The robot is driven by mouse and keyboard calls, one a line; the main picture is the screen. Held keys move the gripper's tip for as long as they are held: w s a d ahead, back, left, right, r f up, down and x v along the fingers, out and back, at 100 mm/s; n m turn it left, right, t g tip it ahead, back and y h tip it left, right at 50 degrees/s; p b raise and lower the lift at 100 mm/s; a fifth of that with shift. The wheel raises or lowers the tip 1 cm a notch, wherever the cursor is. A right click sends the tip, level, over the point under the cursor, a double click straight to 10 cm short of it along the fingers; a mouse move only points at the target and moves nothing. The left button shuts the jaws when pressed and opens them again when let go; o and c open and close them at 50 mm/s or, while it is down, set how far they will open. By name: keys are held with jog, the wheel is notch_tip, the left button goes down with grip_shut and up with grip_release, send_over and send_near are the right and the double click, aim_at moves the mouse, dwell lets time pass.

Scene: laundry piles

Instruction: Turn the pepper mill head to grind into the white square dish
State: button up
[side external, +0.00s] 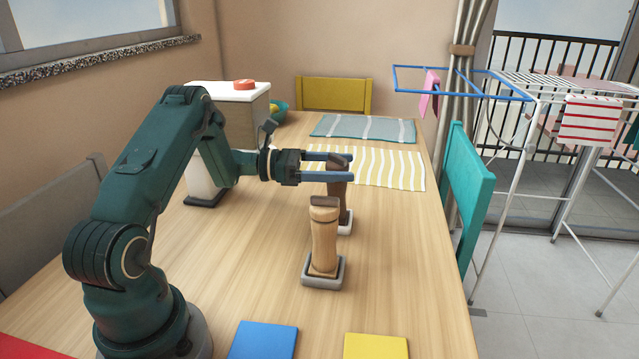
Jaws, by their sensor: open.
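A dark brown mill (337,200) stands upright in a small white square dish (347,229) near the table's middle. A light wooden mill (323,245) with a brown top stands nearer the camera in a grey square dish (324,284). No label shows which mill holds pepper. My gripper (343,167) is open and level at the dark mill's head, with one finger on the far side and one on the near side. The near finger hides part of the upper mill; contact cannot be told. The light mill partly hides the white dish.
The table (265,230) is bare around the mills. A striped yellow-white mat (390,168) and a grey-blue mat (365,128) lie behind. A box with a white top (225,91) stands back left. Blue (263,340) and yellow (375,346) squares lie in front.

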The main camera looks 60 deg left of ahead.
aim_at(338, 156)
notch_tip(338, 156, up, 7)
jog(key=shift+s+a, duration=0.1)
dwell(0.5)
